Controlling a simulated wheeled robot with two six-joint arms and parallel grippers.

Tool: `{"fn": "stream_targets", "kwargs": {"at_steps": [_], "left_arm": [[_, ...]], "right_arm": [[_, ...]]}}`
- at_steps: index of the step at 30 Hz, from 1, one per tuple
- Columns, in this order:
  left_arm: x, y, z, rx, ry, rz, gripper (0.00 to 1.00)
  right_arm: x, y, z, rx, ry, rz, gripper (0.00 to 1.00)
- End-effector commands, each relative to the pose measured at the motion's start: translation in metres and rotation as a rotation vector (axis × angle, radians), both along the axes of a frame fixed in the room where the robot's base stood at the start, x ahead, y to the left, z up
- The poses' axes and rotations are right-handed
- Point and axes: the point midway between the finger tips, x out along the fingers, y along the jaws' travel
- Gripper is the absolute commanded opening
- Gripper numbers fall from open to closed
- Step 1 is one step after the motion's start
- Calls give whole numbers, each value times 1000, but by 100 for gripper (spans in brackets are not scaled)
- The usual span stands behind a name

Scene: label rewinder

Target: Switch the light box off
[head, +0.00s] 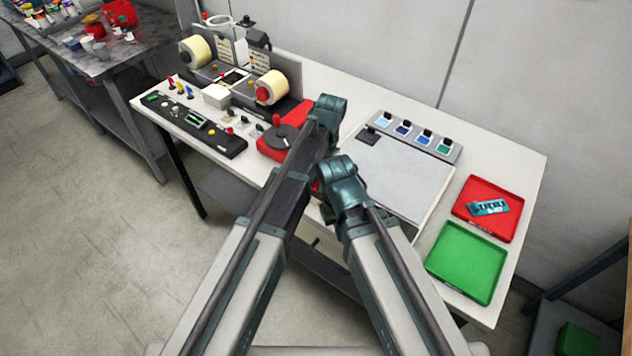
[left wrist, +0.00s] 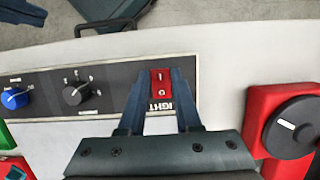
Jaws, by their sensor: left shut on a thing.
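A red rocker switch (left wrist: 160,83), marked I and O, sits in a dark panel (left wrist: 115,78) in the left wrist view. Lettering that seems to read LIGHT is upside down beside it. In the head view my arms cover this spot and I cannot make out the left gripper's fingers. The pale flat surface of what looks like the light box (head: 405,172) lies right of my arms; I cannot tell whether it is lit. My right gripper is hidden.
A black knob (left wrist: 77,90) and a blue knob (left wrist: 15,97) share the panel. A red unit with a black dial (head: 284,137) stands left of my arms. A red tray (head: 487,228) holding a blue label and an empty green tray (head: 466,263) lie at the right.

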Motion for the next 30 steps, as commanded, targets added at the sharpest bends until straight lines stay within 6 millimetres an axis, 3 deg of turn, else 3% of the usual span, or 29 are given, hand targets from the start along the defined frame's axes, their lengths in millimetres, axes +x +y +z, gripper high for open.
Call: {"fn": "stream_targets", "kwargs": {"at_steps": [7, 8, 13, 23, 30], "left_arm": [[-1, 0, 0, 2, 2, 1, 0], [-1, 0, 0, 2, 2, 1, 34], [-1, 0, 0, 1, 2, 0, 62], [0, 0, 1, 1, 1, 0, 62], [2, -2, 15, 1, 1, 0, 62]], "right_arm": [[0, 0, 0, 0, 0, 0, 0], [0, 0, 0, 0, 0, 0, 0], [0, 0, 0, 0, 0, 0, 0], [0, 0, 1, 0, 0, 0, 0], [0, 0, 15, 0, 0, 0, 0]]}}
